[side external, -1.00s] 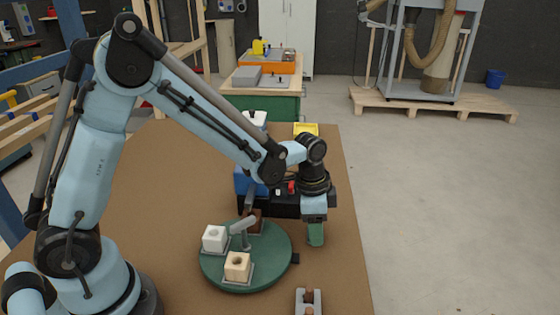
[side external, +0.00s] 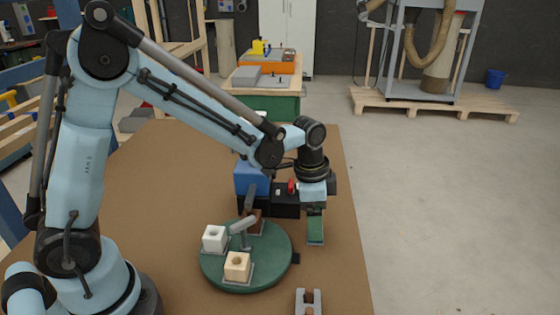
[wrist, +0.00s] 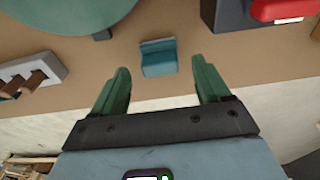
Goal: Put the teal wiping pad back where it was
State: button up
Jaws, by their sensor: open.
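The teal wiping pad (wrist: 158,58) lies on the brown table in the wrist view. It sits ahead of and between my fingertips, apart from both. My gripper (wrist: 161,70) is open and empty, with one green finger on each side. In the side view my gripper (side external: 314,222) points down at the table's right part, and the pad (side external: 315,241) shows low beneath the fingers, partly hidden by them.
A green round turntable (side external: 217,273) carries a white block (side external: 214,238) and a beige block (side external: 237,266) left of my gripper. A grey holder with brown pegs (side external: 308,300) stands in front. A black-and-blue machine (side external: 285,205) with a red part is behind. The table's right edge is close.

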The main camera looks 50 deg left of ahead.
notch_tip(320, 180, up, 9)
jog(key=s+a+n+t, duration=0.3)
jog(key=s+n, duration=0.1)
jog(key=s, duration=0.2)
jog(key=s+a+r+n+t+y, duration=0.1)
jog(key=s+a+n+t, duration=0.2)
jog(key=s+a+n, duration=0.1)
jog(key=shift+s+a+n, duration=0.25)
jog(key=shift+s+n, duration=0.25)
jog(key=shift+s, duration=0.4)
